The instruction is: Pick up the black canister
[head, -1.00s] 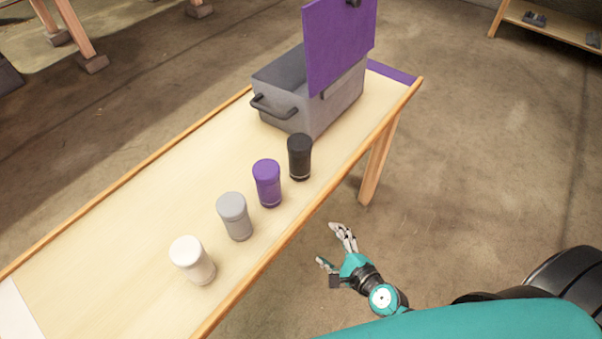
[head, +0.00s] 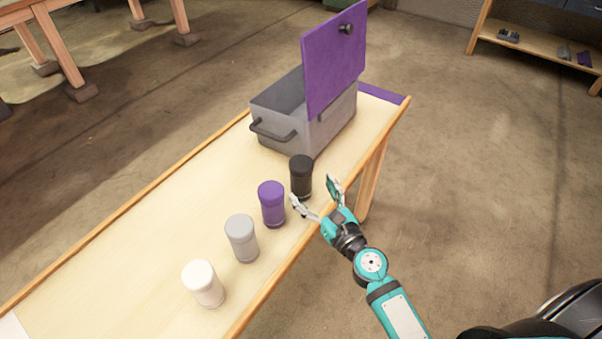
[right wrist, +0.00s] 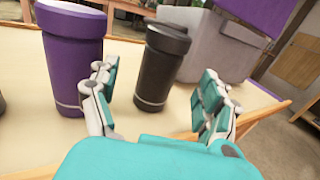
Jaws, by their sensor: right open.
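The black canister (head: 301,174) stands upright on the table, last in a row of canisters and nearest the grey box. In the right wrist view the black canister (right wrist: 161,68) stands ahead, between the two open fingers. My right gripper (head: 318,194) is open and empty at the table's near edge, close to the black canister. In the right wrist view my right gripper (right wrist: 156,92) has a finger on each side of the picture, and the canister looks a little beyond the fingertips. My left gripper is not in view.
The purple canister (head: 272,204) stands close beside the black one, left of my gripper. A grey canister (head: 241,238) and a white canister (head: 203,284) follow along the table (head: 130,255). Behind the black canister is a grey box (head: 327,118) with its purple lid (head: 335,58) raised.

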